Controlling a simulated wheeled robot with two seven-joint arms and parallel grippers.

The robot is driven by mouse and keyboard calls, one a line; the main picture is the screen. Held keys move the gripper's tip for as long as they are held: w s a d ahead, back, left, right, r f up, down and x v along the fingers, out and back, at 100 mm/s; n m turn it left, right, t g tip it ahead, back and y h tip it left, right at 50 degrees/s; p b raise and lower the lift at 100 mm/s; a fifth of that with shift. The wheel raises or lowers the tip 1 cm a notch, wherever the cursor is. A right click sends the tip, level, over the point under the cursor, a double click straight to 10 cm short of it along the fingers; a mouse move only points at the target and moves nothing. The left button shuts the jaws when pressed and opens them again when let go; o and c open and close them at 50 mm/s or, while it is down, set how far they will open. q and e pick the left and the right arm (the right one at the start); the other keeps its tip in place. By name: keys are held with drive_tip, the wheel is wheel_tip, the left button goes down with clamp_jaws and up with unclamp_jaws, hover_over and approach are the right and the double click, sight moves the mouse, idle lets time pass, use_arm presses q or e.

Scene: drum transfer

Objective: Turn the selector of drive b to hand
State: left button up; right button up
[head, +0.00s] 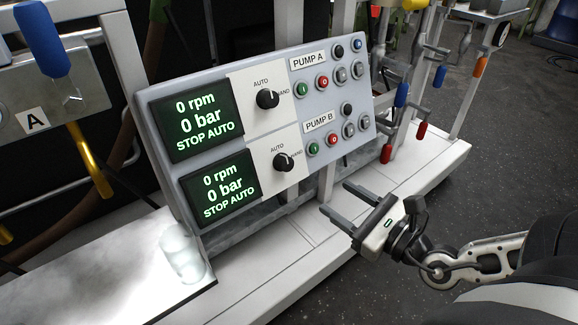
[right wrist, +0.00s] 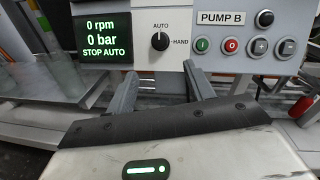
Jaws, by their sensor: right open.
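The drive b selector (head: 284,162) is the black knob on the lower half of the grey control panel (head: 215,72), left of the PUMP B label. The knob also shows in the right wrist view (right wrist: 160,41), with its pointer up toward AUTO; HAND is to its right. The lower display (head: 219,187) reads 0 rpm, 0 bar, STOP AUTO. My right gripper (head: 335,198) is open and empty, below and right of the knob, apart from the panel. In the right wrist view its fingers reach up on either side below the knob. My left gripper is not in view.
The similar pump A selector (head: 267,98) sits above. Green and red push buttons (head: 323,144) are right of the lower knob. Pipework with red and blue handles (head: 402,95) stands right of the panel. A white bench (head: 300,252) runs below; the space before the panel is free.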

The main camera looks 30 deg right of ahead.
drive_tip(key=b, duration=0.2)
approach(289, 167)
drive_tip(key=w, duration=0.5)
drive_tip(key=w+a, duration=0.1)
drive_tip(key=w, duration=0.1)
drive_tip(key=shift+w+a, duration=0.1)
drive_tip(key=shift+w, duration=0.15)
drive_tip(key=shift+w+a, duration=0.15)
drive_tip(key=shift+w, duration=0.4)
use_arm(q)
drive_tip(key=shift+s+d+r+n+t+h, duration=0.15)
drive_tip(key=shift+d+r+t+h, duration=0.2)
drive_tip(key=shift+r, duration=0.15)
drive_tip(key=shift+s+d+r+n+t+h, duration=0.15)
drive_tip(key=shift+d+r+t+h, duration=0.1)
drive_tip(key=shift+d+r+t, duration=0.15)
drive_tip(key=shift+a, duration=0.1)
use_arm(e)
drive_tip(key=c, duration=1)
